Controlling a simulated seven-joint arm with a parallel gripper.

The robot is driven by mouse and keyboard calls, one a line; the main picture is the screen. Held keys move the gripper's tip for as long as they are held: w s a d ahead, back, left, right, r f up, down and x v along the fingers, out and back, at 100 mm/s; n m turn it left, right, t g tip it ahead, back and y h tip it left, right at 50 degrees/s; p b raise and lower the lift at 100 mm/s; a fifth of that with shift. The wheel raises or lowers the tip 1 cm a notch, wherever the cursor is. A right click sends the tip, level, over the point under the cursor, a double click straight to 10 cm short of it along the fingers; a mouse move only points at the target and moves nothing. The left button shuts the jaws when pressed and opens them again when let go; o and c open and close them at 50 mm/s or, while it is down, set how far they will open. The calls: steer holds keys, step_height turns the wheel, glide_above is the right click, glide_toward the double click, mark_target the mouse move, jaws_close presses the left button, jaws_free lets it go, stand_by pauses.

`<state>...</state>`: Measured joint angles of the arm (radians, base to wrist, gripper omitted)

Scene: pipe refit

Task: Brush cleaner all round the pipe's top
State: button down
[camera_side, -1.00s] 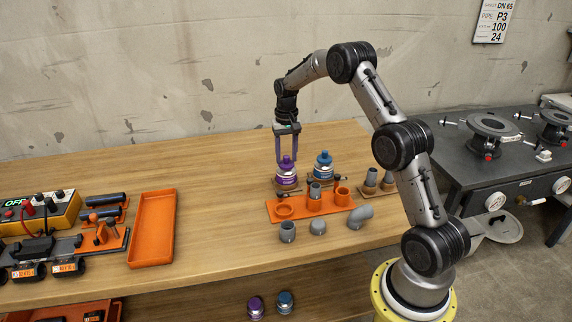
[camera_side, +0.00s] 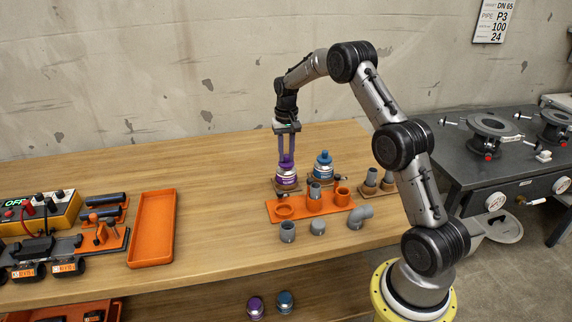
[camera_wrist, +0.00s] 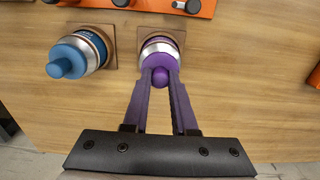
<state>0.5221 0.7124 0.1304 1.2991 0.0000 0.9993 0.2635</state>
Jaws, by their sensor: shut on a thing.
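The purple cleaner can (camera_side: 286,181) stands upright on a small brown mat on the bench, with its purple knobbed cap on top. It also shows in the wrist view (camera_wrist: 158,46), with the round knob between my fingers. My gripper (camera_side: 286,161) points straight down over the can and is shut on the purple cap; its fingertips show in the wrist view (camera_wrist: 160,77). No brush is visible. A grey upright pipe (camera_side: 314,190) stands in the orange fixture (camera_side: 285,214) in front of the can; its top is clear of my gripper.
A blue can (camera_side: 323,167) stands close to the right of the purple one, also in the wrist view (camera_wrist: 77,54). Loose grey fittings (camera_side: 318,227) lie before the fixture. An empty orange tray (camera_side: 152,229) is at left, with bare bench between.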

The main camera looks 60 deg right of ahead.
steer(key=shift+r, duration=4)
steer(key=shift+r, duration=0.15)
steer(key=shift+r, duration=0.85)
steer(key=shift+f, duration=0.35)
steer(key=s+a+r, duration=0.1)
steer(key=s+a, duration=0.1)
steer(key=s, duration=0.6)
steer(key=s+a, duration=0.2)
steer(key=s, duration=0.6)
steer(key=f, duration=0.5)
steer(key=shift+w+d, duration=0.25)
steer(key=shift+d, duration=0.05)
